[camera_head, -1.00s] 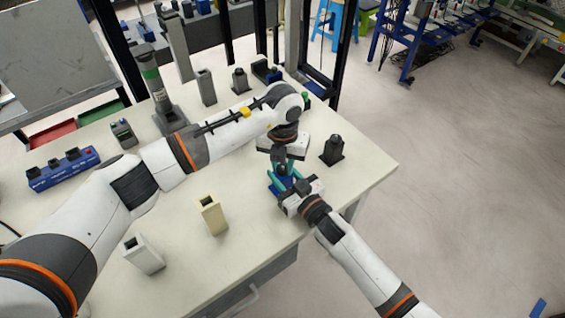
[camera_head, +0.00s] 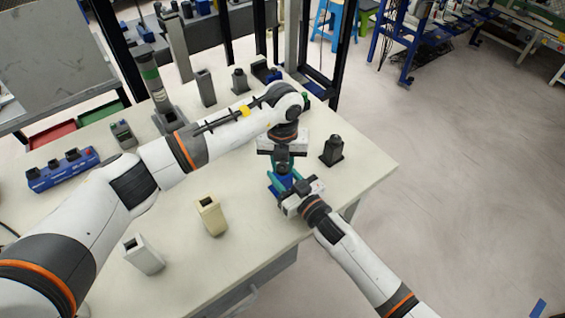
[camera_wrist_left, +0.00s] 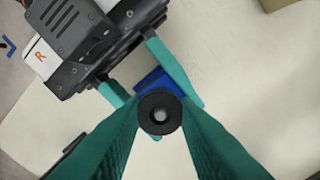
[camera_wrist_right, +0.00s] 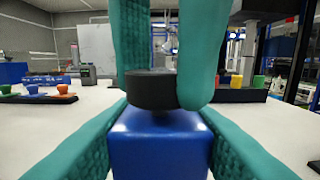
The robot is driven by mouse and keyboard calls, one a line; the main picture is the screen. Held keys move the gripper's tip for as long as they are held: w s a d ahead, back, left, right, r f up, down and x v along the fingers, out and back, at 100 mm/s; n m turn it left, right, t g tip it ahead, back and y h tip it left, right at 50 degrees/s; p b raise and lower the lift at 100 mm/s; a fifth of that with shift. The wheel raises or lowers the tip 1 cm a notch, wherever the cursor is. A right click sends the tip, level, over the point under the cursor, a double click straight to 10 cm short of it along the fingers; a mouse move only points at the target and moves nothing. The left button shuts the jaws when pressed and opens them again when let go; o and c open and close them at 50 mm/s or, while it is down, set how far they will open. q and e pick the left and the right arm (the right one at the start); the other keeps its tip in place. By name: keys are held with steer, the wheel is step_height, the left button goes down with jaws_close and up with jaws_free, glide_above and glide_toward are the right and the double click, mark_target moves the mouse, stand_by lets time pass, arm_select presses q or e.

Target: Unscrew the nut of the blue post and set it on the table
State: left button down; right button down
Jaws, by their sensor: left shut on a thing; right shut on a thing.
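The blue post (camera_head: 287,183) stands near the table's right front edge. In the right wrist view its blue block (camera_wrist_right: 160,145) fills the lower middle, with the dark round nut (camera_wrist_right: 152,91) right above its top. My left gripper (camera_wrist_right: 168,85) comes down from above with its teal fingers shut on the nut. The left wrist view shows the nut (camera_wrist_left: 160,112) from above, between these fingers, with a hole in its middle. My right gripper (camera_head: 284,186) is shut on the blue post from the front, one finger on each side. Whether nut and post still touch is unclear.
A dark post (camera_head: 332,151) stands on the table (camera_head: 345,190) close to the right. A cream block (camera_head: 210,216) and a white block (camera_head: 143,254) stand at the front left. Dark and grey posts (camera_head: 240,82) line the back. Bare table lies between the cream block and my grippers.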

mark_target(282, 167)
arm_select(q)
steer(key=shift+r, duration=0.9)
steer(key=shift+r, duration=2.05)
arm_select(e)
steer(key=c, duration=0.8)
jaws_free()
steer(key=shift+o, duration=0.2)
